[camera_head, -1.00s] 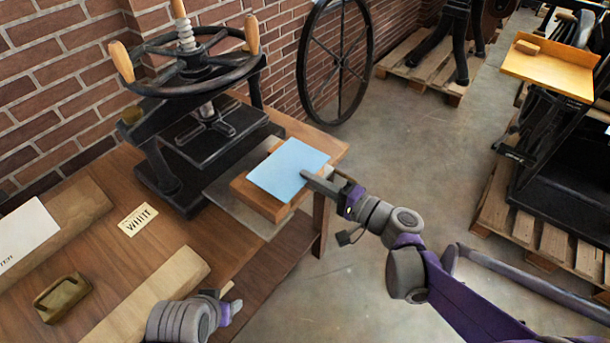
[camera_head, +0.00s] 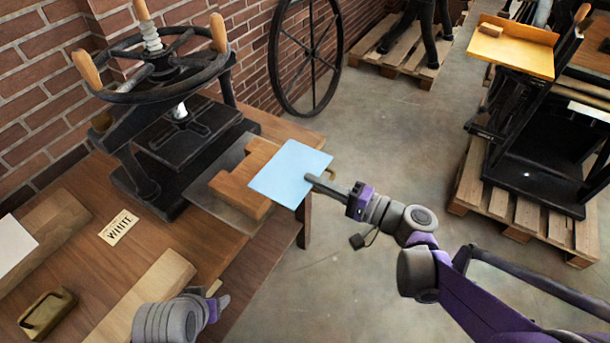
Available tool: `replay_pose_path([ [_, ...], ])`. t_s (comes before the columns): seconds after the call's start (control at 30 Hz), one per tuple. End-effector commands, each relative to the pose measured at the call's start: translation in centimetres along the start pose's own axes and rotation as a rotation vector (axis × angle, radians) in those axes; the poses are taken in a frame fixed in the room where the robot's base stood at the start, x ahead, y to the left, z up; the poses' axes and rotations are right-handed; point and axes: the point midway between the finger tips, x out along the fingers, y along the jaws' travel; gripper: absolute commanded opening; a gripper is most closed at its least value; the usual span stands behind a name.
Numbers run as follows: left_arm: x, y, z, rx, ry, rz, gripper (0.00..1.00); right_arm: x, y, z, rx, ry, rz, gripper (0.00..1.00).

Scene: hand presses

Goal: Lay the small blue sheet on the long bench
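The small blue sheet (camera_head: 288,172) is held at its right edge by my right gripper (camera_head: 312,180), which is shut on it. The sheet is roughly level and reaches past the right side of a wooden block (camera_head: 236,186), overlapping it in the picture. My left gripper (camera_head: 218,296) is at the bottom, over the front edge of the bench; its fingers are mostly hidden behind its wrist. A wooden bench (camera_head: 192,240) runs along the brick wall; I cannot tell whether it is the long bench.
A black hand press (camera_head: 165,130) with a handwheel stands on the bench, a grey plate (camera_head: 213,212) before it. A label card (camera_head: 118,227), a brass-coloured object (camera_head: 47,314) and boards lie nearby. Another press (camera_head: 535,150) stands on a pallet at right. The floor between is clear.

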Motion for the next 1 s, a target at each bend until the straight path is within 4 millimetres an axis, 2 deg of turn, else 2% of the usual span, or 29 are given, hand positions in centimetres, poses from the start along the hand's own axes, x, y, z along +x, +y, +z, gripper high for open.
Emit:
replay_pose_path([
  [0.8, -0.1, 0.0, -0.1, 0.0, 0.0, 0.0, 0.59, -9.9, 0.0, -0.1, 0.0, 0.004, 0.0, 0.0],
  [1.0, -0.1, 0.0, -0.1, 0.0, 0.0, 0.0, 0.59, -11.0, 0.0, 0.0, 0.0, 0.001, 0.0, 0.0],
])
